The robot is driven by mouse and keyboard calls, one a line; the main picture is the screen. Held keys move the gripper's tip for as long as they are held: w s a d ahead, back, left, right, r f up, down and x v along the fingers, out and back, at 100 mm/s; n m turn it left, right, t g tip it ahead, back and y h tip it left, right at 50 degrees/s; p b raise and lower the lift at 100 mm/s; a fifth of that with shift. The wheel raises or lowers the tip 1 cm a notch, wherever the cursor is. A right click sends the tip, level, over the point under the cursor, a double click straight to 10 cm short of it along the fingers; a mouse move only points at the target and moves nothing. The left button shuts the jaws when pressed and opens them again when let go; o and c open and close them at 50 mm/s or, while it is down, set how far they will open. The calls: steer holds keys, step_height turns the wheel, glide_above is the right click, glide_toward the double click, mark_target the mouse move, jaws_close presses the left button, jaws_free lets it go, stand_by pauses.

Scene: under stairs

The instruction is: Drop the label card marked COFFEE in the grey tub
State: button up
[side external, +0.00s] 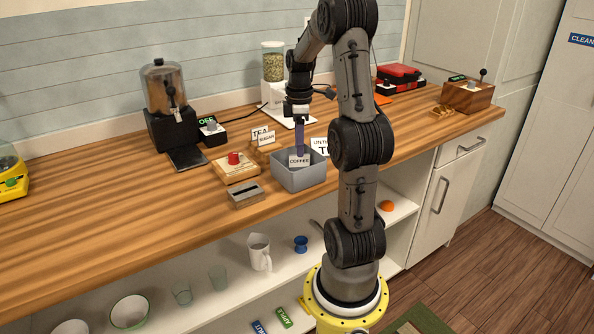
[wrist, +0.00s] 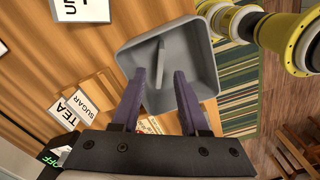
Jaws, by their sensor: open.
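The grey tub (side external: 303,181) stands on the wooden counter; in the wrist view the tub (wrist: 200,62) opens below my gripper. The white card marked COFFEE (side external: 299,162) shows within the tub's opening, under my fingers, its lettered face towards the side camera. In the wrist view a thin grey piece (wrist: 160,55) inside the tub looks like this card nearly edge-on, but no lettering shows there. My gripper (side external: 300,152) points down over the tub. Its purple fingers (wrist: 159,76) are spread apart, with no grip on the card visible. The card's lower edge is hidden.
Cards marked TEA (side external: 259,133) and SUGAR (side external: 267,140) stand behind the tub, left. A larger lettered sign (side external: 320,146) stands to its right. A wooden board with a red piece (side external: 235,158) and a slotted block (side external: 246,196) lie left.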

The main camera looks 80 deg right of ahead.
step_height(320, 180, up, 14)
stand_by(0.5)
steer(key=shift+f, duration=0.1)
steer(key=w+a+r+n+t, duration=0.1)
steer(key=w+a+n, duration=0.1)
steer(key=a, duration=0.5)
steer(key=w+a+r+n+h, duration=0.1)
steer(key=w+a+r, duration=0.1)
steer(key=a, duration=0.4)
steer(key=w+a+r+n+t, duration=0.1)
steer(key=w+a+n, duration=0.15)
steer(key=a, duration=0.45)
steer(key=s+a+f+m+t, duration=0.1)
steer(key=s+a+f+m, duration=0.2)
steer(key=a+f+m, duration=0.1)
steer(key=s+a+f+m+t+y, duration=0.1)
steer(key=s+a+f+m+t, duration=0.1)
steer(key=a+f+m, duration=0.3)
steer(key=s+a+f, duration=0.1)
steer(key=a+f, duration=0.1)
steer(key=a, duration=0.2)
steer(key=shift+s+t, duration=0.3)
